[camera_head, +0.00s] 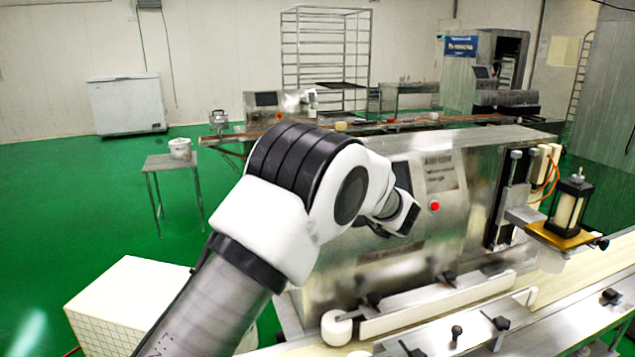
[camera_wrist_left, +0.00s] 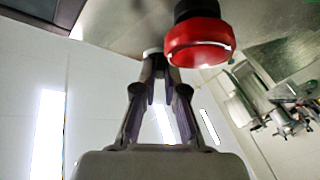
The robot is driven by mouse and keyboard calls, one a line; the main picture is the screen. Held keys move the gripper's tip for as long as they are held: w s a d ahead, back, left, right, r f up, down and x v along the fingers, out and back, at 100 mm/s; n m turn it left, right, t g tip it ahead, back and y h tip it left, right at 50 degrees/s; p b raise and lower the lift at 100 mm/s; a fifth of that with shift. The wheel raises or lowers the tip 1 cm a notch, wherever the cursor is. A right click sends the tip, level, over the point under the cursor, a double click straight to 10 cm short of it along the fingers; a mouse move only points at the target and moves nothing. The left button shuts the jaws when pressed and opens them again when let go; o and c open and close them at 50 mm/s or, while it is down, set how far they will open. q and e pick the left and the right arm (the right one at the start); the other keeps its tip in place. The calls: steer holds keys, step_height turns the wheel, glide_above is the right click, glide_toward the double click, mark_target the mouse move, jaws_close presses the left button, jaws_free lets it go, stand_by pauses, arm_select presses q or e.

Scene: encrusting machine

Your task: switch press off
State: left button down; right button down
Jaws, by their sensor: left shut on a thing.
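The steel press machine (camera_head: 470,180) stands right of centre in the head view, with a red button (camera_head: 434,205) on its front panel. The red button (camera_wrist_left: 198,42) is large in the left wrist view, on a black collar, just right of my left fingertips. My left arm reaches across to the panel, left of the red button; its fingertips are hidden in the head view. In the left wrist view my left gripper (camera_wrist_left: 160,64) is shut on a small pale knob (camera_wrist_left: 152,52), mostly hidden between the fingertips. The knob's turned position cannot be made out. My right gripper is out of view.
A conveyor belt (camera_head: 600,285) with rails and black clamp knobs runs along the machine's front. A dark screen (camera_head: 402,177) is on the panel, partly behind my arm. A white tiled block (camera_head: 125,300) stands at the lower left. Green floor is open at left.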

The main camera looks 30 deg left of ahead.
arm_select(q)
steer(key=shift+n+g, duration=0.4)
steer(key=shift+n, duration=0.1)
steer(key=c, duration=1.2)
jaws_free()
steer(key=shift+c, duration=0.2)
steer(key=v, duration=0.7)
steer(key=shift+d, duration=0.25)
